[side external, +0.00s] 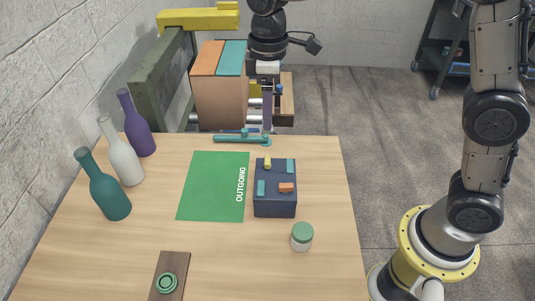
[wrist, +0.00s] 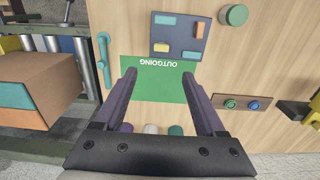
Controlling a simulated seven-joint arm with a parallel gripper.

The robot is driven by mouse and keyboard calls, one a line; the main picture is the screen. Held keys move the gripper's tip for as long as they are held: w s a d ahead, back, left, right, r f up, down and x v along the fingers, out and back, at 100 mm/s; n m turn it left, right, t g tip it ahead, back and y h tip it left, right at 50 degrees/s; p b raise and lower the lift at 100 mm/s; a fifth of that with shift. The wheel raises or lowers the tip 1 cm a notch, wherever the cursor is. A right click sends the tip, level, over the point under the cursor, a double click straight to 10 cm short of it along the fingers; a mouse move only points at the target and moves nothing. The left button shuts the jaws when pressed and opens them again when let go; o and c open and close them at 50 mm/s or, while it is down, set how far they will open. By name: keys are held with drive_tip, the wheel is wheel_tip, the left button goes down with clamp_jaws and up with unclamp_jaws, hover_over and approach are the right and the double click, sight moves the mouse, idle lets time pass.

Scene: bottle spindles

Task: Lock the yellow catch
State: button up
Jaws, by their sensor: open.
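The yellow catch (side external: 267,162) sits at the far left corner of the top of a dark blue box (side external: 275,209). It also shows in the wrist view (wrist: 161,47), its long side parallel to the two teal catches and crosswise to the orange one. My gripper (side external: 267,128) hangs above the far edge of the table, beyond the box and apart from the catch. In the wrist view its two purple fingers (wrist: 159,75) are spread wide with nothing between them. Whether the catch is locked cannot be told.
Beside the yellow catch are teal catches (side external: 290,166) and an orange catch (side external: 286,187). A green OUTGOING mat (side external: 213,190) lies left of the box. A teal handle (side external: 235,139) lies at the far edge. Bottles (side external: 108,197) stand left; a green-lidded jar (side external: 302,238) stands nearer.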

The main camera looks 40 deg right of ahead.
sight(267, 159)
wheel_tip(267, 159, down, 14)
drive_tip(key=shift+a, duration=0.1)
idle(0.5)
clamp_jaws()
idle(0.3)
